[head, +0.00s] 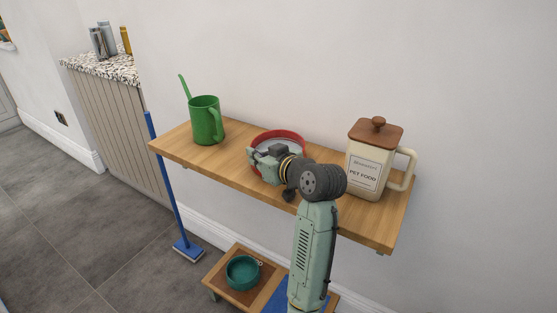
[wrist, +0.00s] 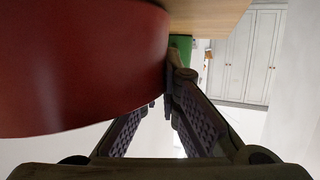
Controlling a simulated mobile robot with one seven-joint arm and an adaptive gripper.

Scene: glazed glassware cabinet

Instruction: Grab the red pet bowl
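The red pet bowl (head: 292,137) is on the wooden wall shelf, between the green mug and the pet food jar. Its red rim and pale inside show in the head view. My gripper (head: 262,160) is at the bowl's front left side and covers part of it. In the wrist view the bowl's red outer wall (wrist: 80,65) fills the left. The fingers (wrist: 166,95) come together at the bowl's edge, one partly hidden behind the wall and one outside it. They look shut on the wall. No clear lift off the shelf shows.
The wooden shelf (head: 235,150) also bears a green mug (head: 206,122) with a stick in it, and a cream pet food jar (head: 366,170) with a brown lid. Below are a teal bowl (head: 242,272) on a low stand and a blue-handled broom (head: 165,185).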

